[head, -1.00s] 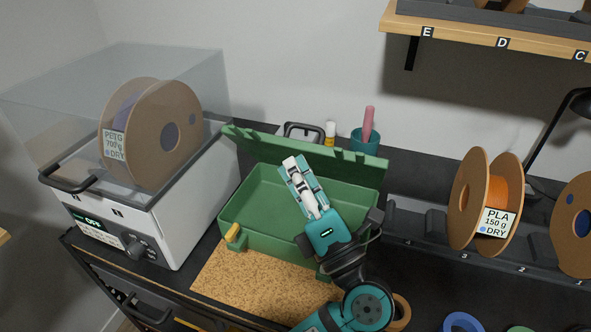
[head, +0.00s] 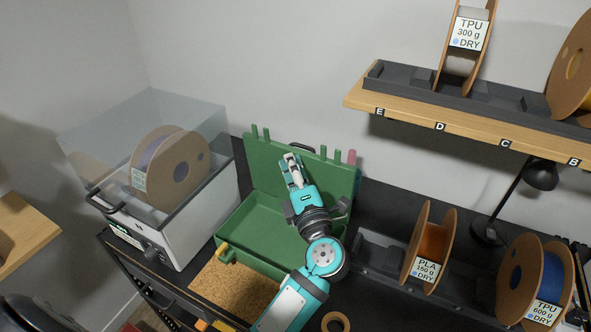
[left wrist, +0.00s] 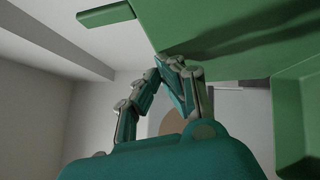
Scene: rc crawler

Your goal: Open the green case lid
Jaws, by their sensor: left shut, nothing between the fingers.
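The green case (head: 240,262) sits on the bench with its tray open and empty-looking. Its green lid (head: 263,168) stands raised at the back edge, inner face toward me, with small tabs along its top. My left gripper (head: 291,160) is shut and empty. Its fingers are in front of the lid's inner face near the top; I cannot tell if they touch it. My left arm covers the right part of the case. In the left wrist view the lid (left wrist: 235,30) fills the upper right, close to the fingers (left wrist: 180,75). My right gripper is not in view.
A clear-topped dryer (head: 190,228) with a spool inside stands left of the case. A cork mat (head: 225,288) lies in front. To the right are an orange spool (head: 432,240) and a blue one (head: 553,275). A wooden shelf (head: 470,135) hangs at upper right.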

